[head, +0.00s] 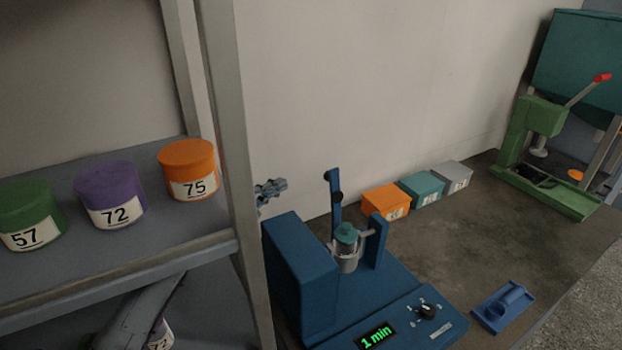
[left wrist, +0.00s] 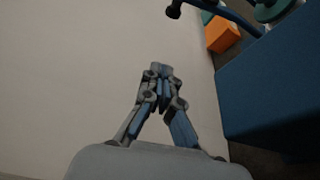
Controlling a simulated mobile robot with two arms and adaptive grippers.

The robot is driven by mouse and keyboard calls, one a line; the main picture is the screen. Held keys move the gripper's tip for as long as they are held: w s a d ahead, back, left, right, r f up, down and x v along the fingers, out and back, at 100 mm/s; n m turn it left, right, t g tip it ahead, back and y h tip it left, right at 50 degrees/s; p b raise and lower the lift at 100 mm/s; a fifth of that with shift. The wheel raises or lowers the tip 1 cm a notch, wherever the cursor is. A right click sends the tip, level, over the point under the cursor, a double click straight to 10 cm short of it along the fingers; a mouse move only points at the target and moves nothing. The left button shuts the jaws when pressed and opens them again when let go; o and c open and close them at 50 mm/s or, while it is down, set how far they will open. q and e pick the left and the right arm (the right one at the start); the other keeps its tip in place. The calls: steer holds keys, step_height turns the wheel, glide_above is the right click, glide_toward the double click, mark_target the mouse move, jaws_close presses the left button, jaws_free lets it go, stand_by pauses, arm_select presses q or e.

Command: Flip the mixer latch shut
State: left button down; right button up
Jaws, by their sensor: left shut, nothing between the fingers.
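The blue mixer (head: 302,262) stands on the dark bench, with a lit display reading "1 min". Its latch, a blue lever (head: 335,194) with dark round parts, stands upright behind a clear jar with a teal lid (head: 346,237). In the left wrist view the blue mixer body (left wrist: 275,100) fills the right side, and a blue bar with a dark knob (left wrist: 174,12) shows at the top. My left gripper (head: 283,186) is shut and empty, left of the lever and apart from it, partly hidden by the shelf post. Its closed fingers also show in the left wrist view (left wrist: 161,72).
A grey shelf (head: 228,130) with green, purple and orange tubs stands close on the left. Orange (head: 386,202), teal and grey boxes line the wall behind the mixer. A green press (head: 545,150) and a blue holder (head: 503,306) are to the right.

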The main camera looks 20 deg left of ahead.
mark_target(333, 190)
arm_select(q)
steer(key=w+d+p, duration=0.4)
steer(key=w+d, duration=0.2)
steer(key=d, duration=0.1)
stand_by(0.5)
steer(key=shift+w, duration=0.15)
steer(key=shift+r, duration=0.1)
